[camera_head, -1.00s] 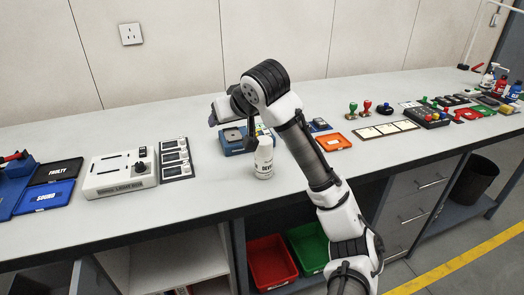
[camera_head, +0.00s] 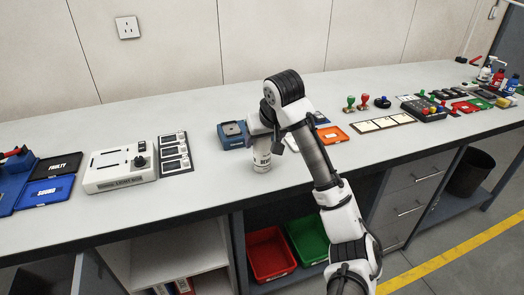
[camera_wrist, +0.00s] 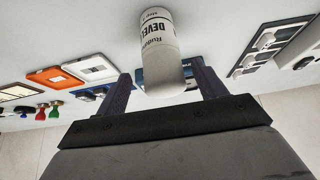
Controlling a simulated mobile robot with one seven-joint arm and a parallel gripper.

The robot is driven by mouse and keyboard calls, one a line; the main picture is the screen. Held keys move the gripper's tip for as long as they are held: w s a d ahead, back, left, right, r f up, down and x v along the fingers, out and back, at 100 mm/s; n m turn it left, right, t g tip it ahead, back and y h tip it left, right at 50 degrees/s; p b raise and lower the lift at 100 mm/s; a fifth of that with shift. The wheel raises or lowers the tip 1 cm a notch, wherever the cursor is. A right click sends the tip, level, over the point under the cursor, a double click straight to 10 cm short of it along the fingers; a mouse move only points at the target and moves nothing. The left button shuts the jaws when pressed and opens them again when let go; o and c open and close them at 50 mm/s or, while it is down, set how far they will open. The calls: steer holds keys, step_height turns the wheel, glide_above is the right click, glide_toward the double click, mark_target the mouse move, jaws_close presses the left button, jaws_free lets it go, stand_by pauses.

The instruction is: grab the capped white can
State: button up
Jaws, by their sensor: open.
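The white can (camera_head: 262,158) stands upright near the front edge of the bench, with dark lettering on its side. My gripper (camera_head: 264,141) is right at its upper part and hides its top in the head view. In the wrist view the can (camera_wrist: 158,40) shows large, with its plain pale end towards my gripper. My gripper's two dark fingers (camera_wrist: 163,78) are apart, one on each side of the can's near end. A gap shows on both sides, and I cannot tell how deep the can sits between them.
A blue device (camera_head: 232,135) stands just behind and left of the can. An orange tray (camera_head: 332,135) lies to the right. A white control box (camera_head: 120,170) stands further left. The bench is clear in front and left of the can.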

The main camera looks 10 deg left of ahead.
steer(key=p+x, duration=0.1)
steer(key=x, duration=0.3)
steer(key=shift+a+f, duration=0.2)
steer(key=shift+f, duration=0.05)
steer(key=c, duration=1.3)
steer(key=shift+o, duration=0.2)
steer(key=shift+r, duration=0.1)
